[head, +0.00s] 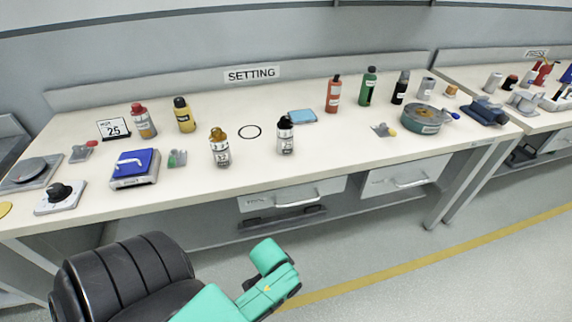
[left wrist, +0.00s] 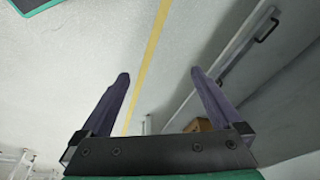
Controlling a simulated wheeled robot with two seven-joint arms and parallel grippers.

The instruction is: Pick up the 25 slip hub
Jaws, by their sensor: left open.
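A small white card with a black edge (head: 114,129) stands near the left end of the bench marked SETTING. It carries a large "25"; the small print above the number is too small to read surely. No other thing marked 25 shows clearly. My left gripper (left wrist: 160,74) is open in the left wrist view, with nothing between its fingers. It is over the floor, away from the card, which does not show in that view. My right gripper is not in view.
The bench top (head: 330,145) holds a blue-topped scale (head: 134,167), a red-capped bottle (head: 143,120), a yellow bottle (head: 184,115) and a black knob box (head: 60,197) near the card. A black ring (head: 250,131) lies mid-bench. Drawers (head: 292,195) are below; floor in front is clear.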

